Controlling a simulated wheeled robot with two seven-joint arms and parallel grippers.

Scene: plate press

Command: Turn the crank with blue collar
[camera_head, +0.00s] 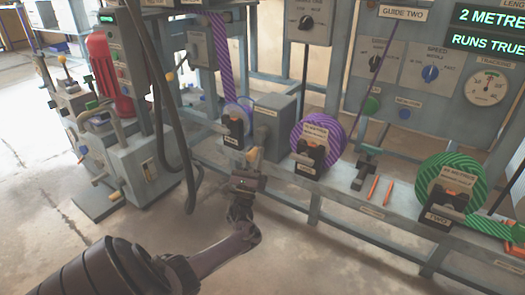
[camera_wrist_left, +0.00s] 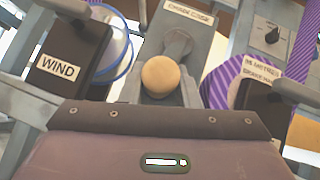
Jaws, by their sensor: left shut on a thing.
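A grey crank with a round tan knob (camera_wrist_left: 160,76) stands straight ahead of my left gripper in the left wrist view, its grey arm (camera_wrist_left: 177,45) running up behind the knob. In the head view the knob (camera_head: 252,155) shows at the front of a grey gear box (camera_head: 274,120). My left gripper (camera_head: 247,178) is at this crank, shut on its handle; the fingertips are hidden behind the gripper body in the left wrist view. I cannot make out a blue collar on this crank. My right gripper is not in view.
A WIND block (camera_wrist_left: 68,60) and a blue-rimmed spool (camera_wrist_left: 118,45) are close on the left. A purple striped roll (camera_head: 318,138) is close on the right, a green striped roll (camera_head: 450,180) farther right. Another machine with handles (camera_head: 120,165) stands left. Floor in front is clear.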

